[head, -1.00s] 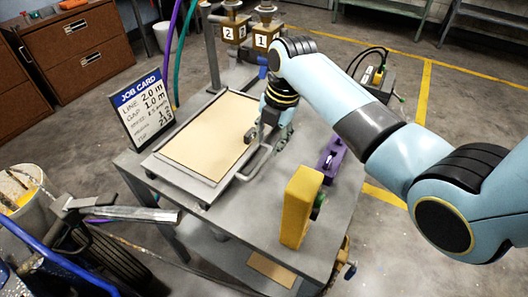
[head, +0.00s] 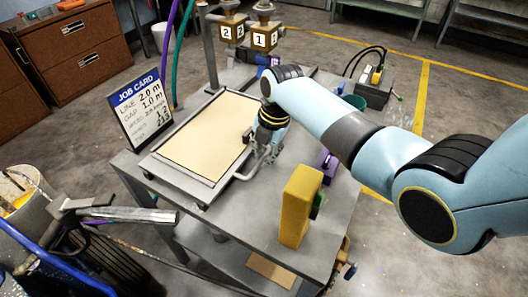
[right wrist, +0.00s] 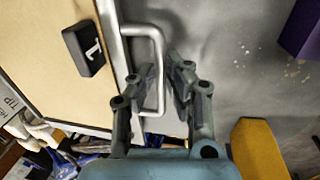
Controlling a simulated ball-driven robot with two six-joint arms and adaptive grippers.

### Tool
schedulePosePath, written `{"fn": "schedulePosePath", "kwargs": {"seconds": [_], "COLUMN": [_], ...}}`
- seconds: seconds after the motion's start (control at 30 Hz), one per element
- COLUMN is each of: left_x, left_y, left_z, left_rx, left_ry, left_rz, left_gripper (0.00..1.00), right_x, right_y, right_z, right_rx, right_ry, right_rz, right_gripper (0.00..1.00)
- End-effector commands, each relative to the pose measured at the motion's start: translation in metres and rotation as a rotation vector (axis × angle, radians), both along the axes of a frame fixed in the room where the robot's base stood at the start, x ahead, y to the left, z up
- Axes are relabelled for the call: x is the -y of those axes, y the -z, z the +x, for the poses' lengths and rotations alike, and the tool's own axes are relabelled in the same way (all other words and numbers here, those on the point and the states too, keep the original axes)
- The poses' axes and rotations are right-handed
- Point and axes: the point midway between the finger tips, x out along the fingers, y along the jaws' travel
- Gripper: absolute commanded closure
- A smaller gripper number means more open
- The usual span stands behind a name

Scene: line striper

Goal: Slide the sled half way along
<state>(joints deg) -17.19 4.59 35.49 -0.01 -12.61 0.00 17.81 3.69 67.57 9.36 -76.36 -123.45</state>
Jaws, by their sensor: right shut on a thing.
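The sled (head: 207,130) is a flat grey frame with a tan board, lying on the grey table; it also shows in the right wrist view (right wrist: 60,85). A bent metal handle (head: 243,178) stands out from its right side. My right gripper (head: 268,152) is at this handle. In the right wrist view the handle bar (right wrist: 157,104) runs between the fingers of the gripper (right wrist: 161,70), which is shut on it. My left gripper is not in view.
A yellow block (head: 298,207) and a purple part (head: 327,164) stand on the table right of the sled. A job card (head: 141,108) stands at its left. Numbered brass valves (head: 248,35) are behind. A teal cup (head: 354,101) is beyond my arm.

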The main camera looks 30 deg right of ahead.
Motion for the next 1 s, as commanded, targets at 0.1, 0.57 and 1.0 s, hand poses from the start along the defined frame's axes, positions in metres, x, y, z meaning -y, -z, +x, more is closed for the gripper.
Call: {"fn": "schedulePosePath", "kwargs": {"seconds": [0.1,0.57,1.0], "left_x": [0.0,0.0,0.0], "left_y": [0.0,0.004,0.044], "left_z": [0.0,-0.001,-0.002], "left_rx": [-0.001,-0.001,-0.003], "left_ry": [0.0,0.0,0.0], "left_rz": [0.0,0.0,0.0], "left_gripper": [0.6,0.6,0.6], "right_x": [0.0,0.009,0.084], "right_y": [0.0,0.001,0.004], "right_z": [0.0,0.005,0.05], "right_rx": [0.0,0.0,0.002], "right_ry": [0.0,0.001,0.002], "right_rz": [0.0,-0.001,-0.003], "right_gripper": [1.0,1.0,1.0]}}
